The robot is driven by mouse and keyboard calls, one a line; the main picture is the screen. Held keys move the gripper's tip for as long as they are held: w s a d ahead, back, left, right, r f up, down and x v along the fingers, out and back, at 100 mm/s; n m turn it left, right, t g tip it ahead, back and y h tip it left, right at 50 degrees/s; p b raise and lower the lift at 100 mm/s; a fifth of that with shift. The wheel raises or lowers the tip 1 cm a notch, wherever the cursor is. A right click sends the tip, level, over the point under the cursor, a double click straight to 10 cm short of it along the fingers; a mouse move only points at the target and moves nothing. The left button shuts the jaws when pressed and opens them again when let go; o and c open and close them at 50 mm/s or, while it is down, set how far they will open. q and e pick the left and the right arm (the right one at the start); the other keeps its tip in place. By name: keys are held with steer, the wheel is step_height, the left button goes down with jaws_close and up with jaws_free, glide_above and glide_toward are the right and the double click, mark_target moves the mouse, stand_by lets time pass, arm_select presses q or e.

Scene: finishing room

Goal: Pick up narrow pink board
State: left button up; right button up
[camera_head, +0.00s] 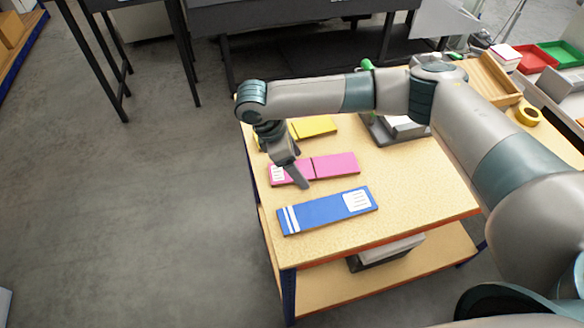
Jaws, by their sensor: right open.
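The narrow pink board (336,165) lies flat on the wooden table top (420,188), between a yellow board and a blue board. It has a white label near its left end and a dark line across its middle. My right arm reaches in from the right, and my right gripper (296,178) points down over the left part of the pink board, hiding some of it. The gripper is open; whether its fingers touch the board cannot be told. My left gripper is not in view.
A blue board (320,211) with white stripes and a label lies nearer the front edge. A yellow board (316,126) lies behind. A wooden tray (487,80), yellow tape roll (528,115), and red and green bins (560,53) stand at the right. Open floor lies left.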

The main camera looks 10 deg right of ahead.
steer(key=shift+f, duration=0.2)
stand_by(0.7)
steer(key=c, duration=1.2)
steer(key=shift+r+b, duration=0.4)
steer(key=shift+r, duration=0.1)
step_height(320, 180, up, 2)
steer(key=shift+r+b, duration=0.25)
steer(key=shift+b, duration=0.4)
steer(key=s+d+r+b, duration=0.1)
steer(key=s+d+r, duration=0.1)
steer(key=s, duration=0.1)
steer(key=s+d+r+b, duration=0.1)
steer(key=s+d+r, duration=0.4)
steer(key=s, duration=0.1)
steer(key=shift+d+r+b, duration=0.3)
steer(key=shift+d+b, duration=0.05)
steer(key=shift+b, duration=0.05)
steer(key=shift+f, duration=0.1)
